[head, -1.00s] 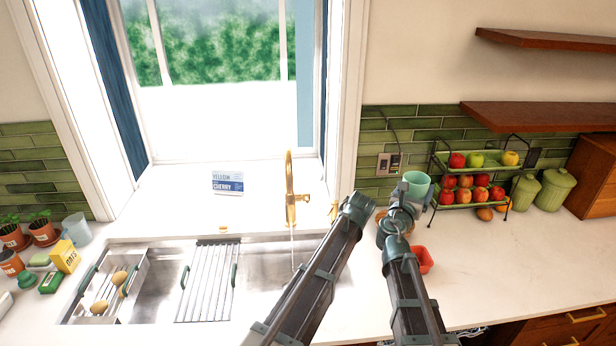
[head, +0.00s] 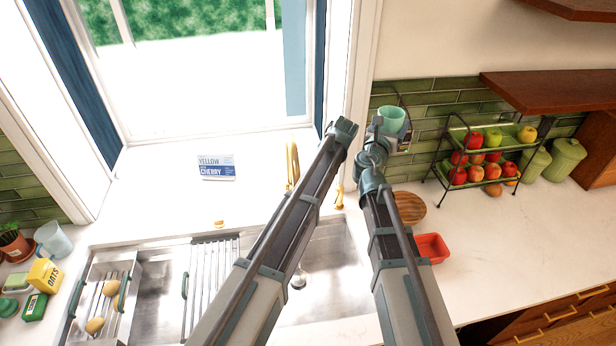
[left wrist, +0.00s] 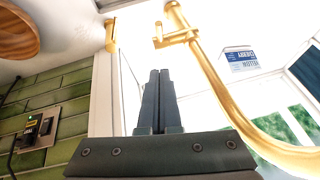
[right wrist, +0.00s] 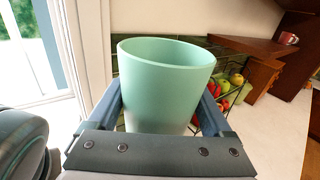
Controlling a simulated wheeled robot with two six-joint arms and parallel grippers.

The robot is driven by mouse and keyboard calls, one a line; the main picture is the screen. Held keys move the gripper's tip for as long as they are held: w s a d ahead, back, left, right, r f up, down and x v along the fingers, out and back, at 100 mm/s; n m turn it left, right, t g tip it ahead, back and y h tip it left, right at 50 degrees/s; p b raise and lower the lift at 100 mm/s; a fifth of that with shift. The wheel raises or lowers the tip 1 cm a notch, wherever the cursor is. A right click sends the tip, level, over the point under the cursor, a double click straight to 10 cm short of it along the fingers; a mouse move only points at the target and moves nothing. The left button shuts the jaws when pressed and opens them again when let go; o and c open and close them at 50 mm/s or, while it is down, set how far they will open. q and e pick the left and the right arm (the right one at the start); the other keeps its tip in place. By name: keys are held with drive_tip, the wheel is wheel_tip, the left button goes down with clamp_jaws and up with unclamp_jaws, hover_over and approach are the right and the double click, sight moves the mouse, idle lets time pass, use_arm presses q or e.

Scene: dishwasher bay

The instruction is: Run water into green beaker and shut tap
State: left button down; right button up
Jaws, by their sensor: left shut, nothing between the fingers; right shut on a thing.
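The green beaker (head: 391,119) is upright and raised, near the wall right of the window. My right gripper (head: 378,128) is shut on it; the right wrist view shows the beaker (right wrist: 165,85) between the fingers. Its bottom inside is hidden. The gold tap (head: 291,165) stands behind the sink, partly covered by my left arm. In the left wrist view, the tap (left wrist: 225,90) and its side handle (left wrist: 172,38) show close beyond my left gripper (left wrist: 154,72), which is shut, empty and apart from them. Whether water runs now is hidden.
The sink (head: 330,255) holds a drying rack (head: 208,275) and a basket with potatoes (head: 100,300). A red dish (head: 432,248) and round wooden board (head: 409,207) lie on the right counter. A fruit stand (head: 485,160) is further right. A sign (head: 216,167) stands on the sill.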

use_arm(q)
drive_tip(key=shift+w+a, duration=0.2)
drive_tip(key=shift+w, duration=0.15)
use_arm(e)
drive_tip(key=shift+w+a, duration=0.15)
drive_tip(key=shift+w, duration=0.2)
drive_tip(key=shift+s, duration=0.1)
